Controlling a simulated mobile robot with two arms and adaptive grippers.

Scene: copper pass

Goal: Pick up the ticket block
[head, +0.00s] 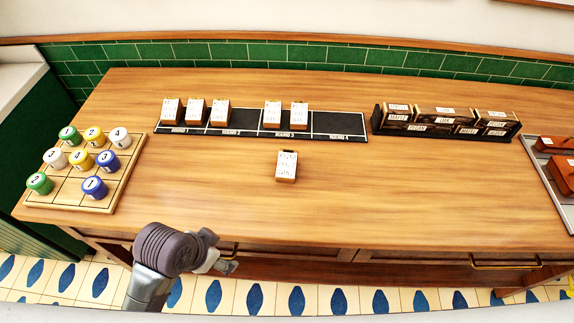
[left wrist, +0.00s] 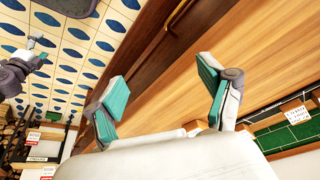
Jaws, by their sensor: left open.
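The ticket block (head: 286,166), a small wooden block with a white written face, stands alone on the wooden counter (head: 380,200), in front of the black rail. My left gripper (head: 222,266) is at the counter's front edge, left of the block and nearer to me, well apart from it. In the left wrist view its two teal-padded fingers (left wrist: 163,97) are spread with nothing between them. A ticket block (left wrist: 298,115) shows at that view's right edge; I cannot tell which one. A grey arm part, possibly my right gripper (left wrist: 30,55), shows at the far left.
A black rail (head: 340,125) holds several similar blocks at the back. A wooden board (head: 70,198) with coloured numbered pieces is at left. A dark labelled rack (head: 445,122) and a tray (head: 548,188) are at right. Counter around the lone block is clear.

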